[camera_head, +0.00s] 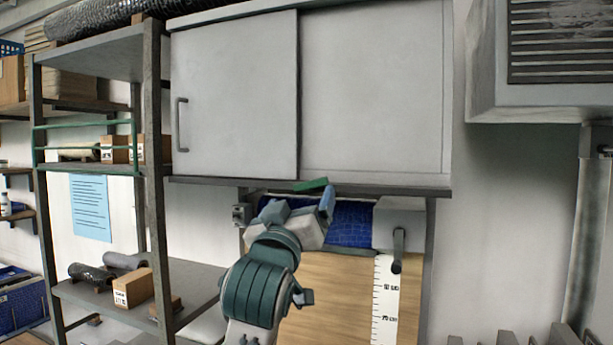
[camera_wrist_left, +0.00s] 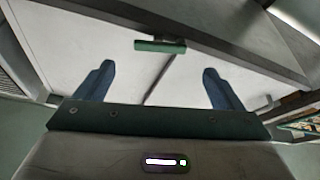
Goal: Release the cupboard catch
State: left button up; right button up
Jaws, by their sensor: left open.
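The grey cupboard (camera_head: 375,90) has a left door panel (camera_head: 235,95) with a vertical handle (camera_head: 182,125) on its left side. A small green piece (camera_head: 311,185), which looks like the catch, sits at the cupboard's lower edge, near where the panels meet. In the left wrist view the green catch (camera_wrist_left: 160,45) lies ahead, between the lines of the fingers. My left gripper (camera_head: 298,204) is just below the cupboard, close under the catch. In its wrist view the blue fingers (camera_wrist_left: 158,70) are apart with nothing between them. They appear short of the catch. My right gripper is not in view.
A metal shelf rack (camera_head: 152,170) with boxes stands close on the left. A grey block with a dark lever (camera_head: 397,250) is below the cupboard on the right, above a white scale strip (camera_head: 385,300). A vented unit (camera_head: 540,70) hangs at the upper right.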

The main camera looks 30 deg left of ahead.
aim_at(310, 187)
pick_arm(q)
jog(key=p+x, duration=0.2)
jog(key=x, duration=0.4)
jog(key=shift+f, duration=0.1)
jog(key=c, duration=1)
jog(key=shift+f+m+h, duration=0.25)
jog(key=shift+m+h, duration=0.05)
jog(key=shift+m, duration=0.4)
jog(key=shift+f+m+t+h+b, duration=0.2)
jog(key=shift+m+h, duration=0.3)
jog(key=shift+m, duration=0.4)
jog(key=shift+m+t+h+b, duration=0.1)
jog(key=shift+m+t+h, duration=0.3)
jog(key=shift+m, duration=0.5)
jog(key=o, duration=1)
